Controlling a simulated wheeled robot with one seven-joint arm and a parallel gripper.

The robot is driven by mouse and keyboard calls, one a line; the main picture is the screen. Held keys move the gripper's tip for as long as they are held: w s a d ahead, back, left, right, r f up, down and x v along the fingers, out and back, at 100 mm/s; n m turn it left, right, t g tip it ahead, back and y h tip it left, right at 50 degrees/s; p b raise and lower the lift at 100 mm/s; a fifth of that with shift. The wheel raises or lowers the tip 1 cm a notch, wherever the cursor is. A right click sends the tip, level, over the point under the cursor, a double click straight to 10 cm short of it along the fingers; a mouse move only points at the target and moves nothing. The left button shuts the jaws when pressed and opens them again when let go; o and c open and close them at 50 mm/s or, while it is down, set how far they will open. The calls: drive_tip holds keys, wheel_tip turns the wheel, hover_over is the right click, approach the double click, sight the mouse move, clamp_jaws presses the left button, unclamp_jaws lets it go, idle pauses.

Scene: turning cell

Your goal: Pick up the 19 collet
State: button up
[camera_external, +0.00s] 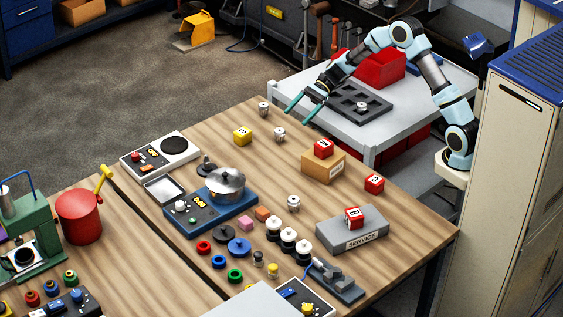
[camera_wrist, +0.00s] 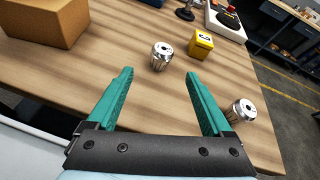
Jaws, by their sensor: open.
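Several silver collets are in view, and I cannot read a size on any of them. One collet (camera_external: 279,134) stands on the wooden table; in the wrist view this collet (camera_wrist: 161,56) is just beyond the fingertips, roughly centred between them. A second collet (camera_external: 264,108) stands near the table's edge and shows in the wrist view (camera_wrist: 241,111) to the right of the right finger. A third collet (camera_external: 293,203) stands nearer the table's middle. Another (camera_external: 361,106) sits in a dark tray. My gripper (camera_wrist: 159,73) is open and empty, its teal fingers over the table edge.
A yellow block (camera_external: 242,135) stands beside the collets. A cardboard box (camera_external: 322,168) with a red block (camera_external: 323,148) on it is to their right. The dark tray (camera_external: 345,98) and red bin (camera_external: 375,70) are on the white cart (camera_external: 400,115). Bare wood surrounds the nearest collet.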

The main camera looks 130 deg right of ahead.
sight(279, 132)
drive_tip(key=p+x, duration=0.1)
drive_tip(key=x, duration=0.4)
drive_tip(key=shift+w, duration=0.2)
drive_tip(key=p+x, duration=0.2)
drive_tip(key=x, duration=0.2)
drive_tip(key=shift+w+f, duration=0.1)
drive_tip(key=shift+w, duration=0.2)
drive_tip(key=shift+w+d+f, duration=0.1)
drive_tip(key=shift+w+f, duration=0.15)
drive_tip(key=shift+w, duration=0.1)
drive_tip(key=shift+c, duration=0.3)
clamp_jaws()
